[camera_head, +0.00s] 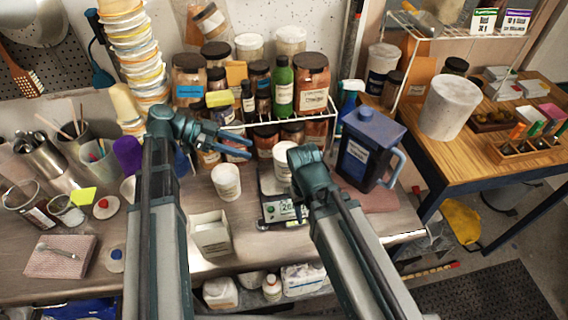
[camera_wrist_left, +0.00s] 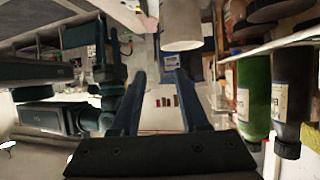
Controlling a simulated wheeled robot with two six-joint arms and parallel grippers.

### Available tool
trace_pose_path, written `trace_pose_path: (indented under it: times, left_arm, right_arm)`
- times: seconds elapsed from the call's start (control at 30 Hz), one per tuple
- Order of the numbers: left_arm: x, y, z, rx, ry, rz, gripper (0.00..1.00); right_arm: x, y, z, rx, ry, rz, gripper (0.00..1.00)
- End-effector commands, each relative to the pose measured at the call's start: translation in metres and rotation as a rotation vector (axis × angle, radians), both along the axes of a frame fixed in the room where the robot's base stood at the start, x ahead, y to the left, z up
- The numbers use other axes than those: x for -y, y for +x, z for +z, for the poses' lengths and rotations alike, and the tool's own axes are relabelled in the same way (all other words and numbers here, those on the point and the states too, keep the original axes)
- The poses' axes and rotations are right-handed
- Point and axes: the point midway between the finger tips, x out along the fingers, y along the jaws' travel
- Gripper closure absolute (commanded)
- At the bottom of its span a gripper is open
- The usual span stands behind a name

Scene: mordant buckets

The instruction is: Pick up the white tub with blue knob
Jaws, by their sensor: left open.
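The white tub with blue knob (camera_head: 116,259) stands at the left of the bench in the head view. It is small and round, seen from above, with the knob on top, just left of my left forearm. My left gripper (camera_head: 249,148) is up near the shelf of jars, well to the right of and beyond the tub. It is open and points right, with nothing between its fingers. They also show apart in the left wrist view (camera_wrist_left: 160,75), where I cannot see the tub. My right arm's wrist (camera_head: 309,170) is over the scale; its fingers are hidden.
A similar tub with a red knob (camera_head: 102,206) stands just behind. A folded pink cloth with a spoon (camera_head: 60,262) lies to the left. A white box (camera_head: 210,236), white cup (camera_head: 226,184) and blue jug (camera_head: 369,146) stand to the right. Stacked cups (camera_head: 139,58) rise behind.

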Motion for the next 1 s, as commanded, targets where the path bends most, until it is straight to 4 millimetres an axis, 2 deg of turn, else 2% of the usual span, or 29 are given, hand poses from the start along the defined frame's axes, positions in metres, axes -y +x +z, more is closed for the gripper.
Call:
trace_pose_path:
  times: [0.1, 0.3, 0.43, 0.73, 1.0]
  left_arm:
    - [0.023, -0.002, -0.016, -0.001, 0.000, -0.003, 0.56]
    - [0.053, -0.001, -0.030, -0.002, 0.000, -0.002, 0.56]
    - [0.063, 0.000, -0.033, -0.002, 0.000, -0.001, 0.56]
    - [0.068, 0.001, -0.036, -0.002, 0.001, 0.000, 0.56]
    - [0.094, 0.005, -0.059, -0.002, 0.001, -0.002, 0.56]
  right_arm:
    - [0.000, 0.000, -0.016, 0.000, 0.000, -0.001, 0.50]
    - [0.000, 0.000, -0.030, 0.000, 0.000, -0.001, 0.50]
    - [0.000, 0.000, -0.033, 0.000, 0.000, -0.001, 0.50]
    - [0.000, 0.000, -0.035, 0.000, 0.000, -0.001, 0.50]
    - [0.000, 0.000, -0.059, 0.000, 0.000, -0.001, 0.50]
